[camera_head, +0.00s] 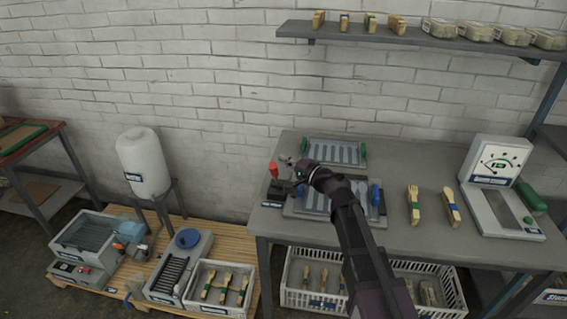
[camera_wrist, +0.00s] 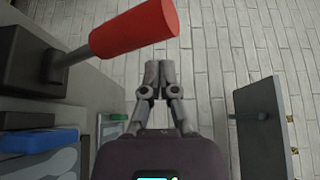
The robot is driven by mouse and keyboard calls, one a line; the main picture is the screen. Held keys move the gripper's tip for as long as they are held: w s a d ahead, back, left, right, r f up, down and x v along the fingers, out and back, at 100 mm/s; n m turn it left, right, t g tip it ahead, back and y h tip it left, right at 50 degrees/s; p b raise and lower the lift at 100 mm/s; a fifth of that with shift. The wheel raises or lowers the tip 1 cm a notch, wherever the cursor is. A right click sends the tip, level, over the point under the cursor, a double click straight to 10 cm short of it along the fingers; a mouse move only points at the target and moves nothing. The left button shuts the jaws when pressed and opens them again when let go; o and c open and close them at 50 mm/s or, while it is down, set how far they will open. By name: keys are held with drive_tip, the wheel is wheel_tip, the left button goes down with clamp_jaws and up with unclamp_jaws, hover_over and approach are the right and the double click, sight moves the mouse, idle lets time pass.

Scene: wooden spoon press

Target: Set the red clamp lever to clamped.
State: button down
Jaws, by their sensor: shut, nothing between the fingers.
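The red clamp lever (camera_head: 273,169) stands up from a dark base (camera_head: 272,193) at the left end of the grey table. In the wrist view its red handle (camera_wrist: 134,28) is large at the upper left, on a grey rod that rises from the dark block and slants to the right. My gripper (camera_wrist: 156,72) is shut and empty, below and to the right of the handle, apart from it in that picture. In the head view my gripper (camera_head: 289,163) is close to the lever on its right; I cannot tell whether they touch there.
A ribbed press plate (camera_head: 312,203) with blue clamps lies under my arm, and another with green clamps (camera_head: 335,151) lies behind it. A shelf (camera_head: 330,32) runs above along the wall.

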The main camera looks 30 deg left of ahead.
drive_tip(key=d+f+b, duration=0.1)
drive_tip(key=d+b, duration=0.1)
drive_tip(key=d, duration=0.7)
drive_tip(key=shift+s+d+f, duration=0.2)
drive_tip(key=shift+f, duration=0.2)
drive_tip(key=shift+s, duration=0.1)
